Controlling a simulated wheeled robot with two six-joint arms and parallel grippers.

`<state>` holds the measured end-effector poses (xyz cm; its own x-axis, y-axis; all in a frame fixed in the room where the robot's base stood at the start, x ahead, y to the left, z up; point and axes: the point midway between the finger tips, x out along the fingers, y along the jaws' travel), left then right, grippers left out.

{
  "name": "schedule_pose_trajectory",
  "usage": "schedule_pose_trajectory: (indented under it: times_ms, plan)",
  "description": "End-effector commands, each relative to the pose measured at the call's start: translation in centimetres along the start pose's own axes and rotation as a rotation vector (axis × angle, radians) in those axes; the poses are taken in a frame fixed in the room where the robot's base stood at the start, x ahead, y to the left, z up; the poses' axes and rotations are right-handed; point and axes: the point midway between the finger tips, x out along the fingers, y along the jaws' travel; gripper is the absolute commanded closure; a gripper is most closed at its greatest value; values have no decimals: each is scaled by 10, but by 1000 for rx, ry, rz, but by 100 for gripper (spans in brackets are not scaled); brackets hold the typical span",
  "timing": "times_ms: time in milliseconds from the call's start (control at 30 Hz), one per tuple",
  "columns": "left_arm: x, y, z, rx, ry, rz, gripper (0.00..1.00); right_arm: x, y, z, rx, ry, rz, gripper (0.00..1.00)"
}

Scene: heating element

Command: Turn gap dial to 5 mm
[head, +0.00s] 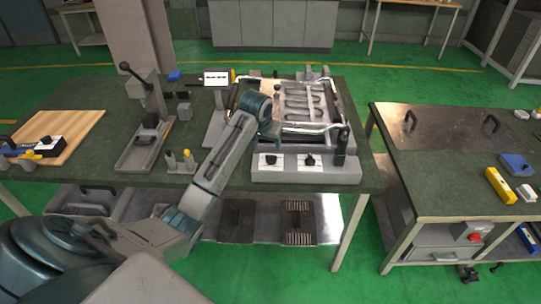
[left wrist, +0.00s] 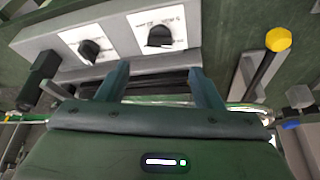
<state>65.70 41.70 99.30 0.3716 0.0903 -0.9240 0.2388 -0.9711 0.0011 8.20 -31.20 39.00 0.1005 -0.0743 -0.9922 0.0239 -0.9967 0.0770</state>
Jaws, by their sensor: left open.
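The heating machine's grey front box (head: 305,173) carries two black dials on white plates. The left dial (head: 270,160) and right dial (head: 309,160) show in the head view; their markings are too small to read, so I cannot tell which is the gap dial. In the left wrist view the view is turned round: the left dial (left wrist: 159,36) is nearer the fingers, and the right dial (left wrist: 89,50) is further left. My left gripper (left wrist: 158,70) is open and empty, its fingers apart from both dials. In the head view its hand (head: 269,129) is above and behind the box. My right gripper is not seen.
A black upright handle (head: 342,146) stands at the box's right end. A yellow-topped post (head: 187,155) stands left of the box. The heating coil (head: 302,100) and metal frame lie behind it. A lever press (head: 150,110) stands further left.

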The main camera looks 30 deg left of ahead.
Motion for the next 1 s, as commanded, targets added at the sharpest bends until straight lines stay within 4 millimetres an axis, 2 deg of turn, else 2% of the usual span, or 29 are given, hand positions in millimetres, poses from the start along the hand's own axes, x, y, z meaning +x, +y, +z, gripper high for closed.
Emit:
schedule_pose_trajectory:
  times_ms: [500, 700, 967, 1000]
  plan:
    - [87, 1, 1, 1, -3, 0, 40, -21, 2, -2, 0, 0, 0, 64]
    - [101, 1, 2, 3, -1, 0, 40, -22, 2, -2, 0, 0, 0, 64]
    - [102, 0, 2, 3, 0, 0, 40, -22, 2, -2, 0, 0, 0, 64]
    - [102, 0, 2, 3, 0, 0, 44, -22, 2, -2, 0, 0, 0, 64]
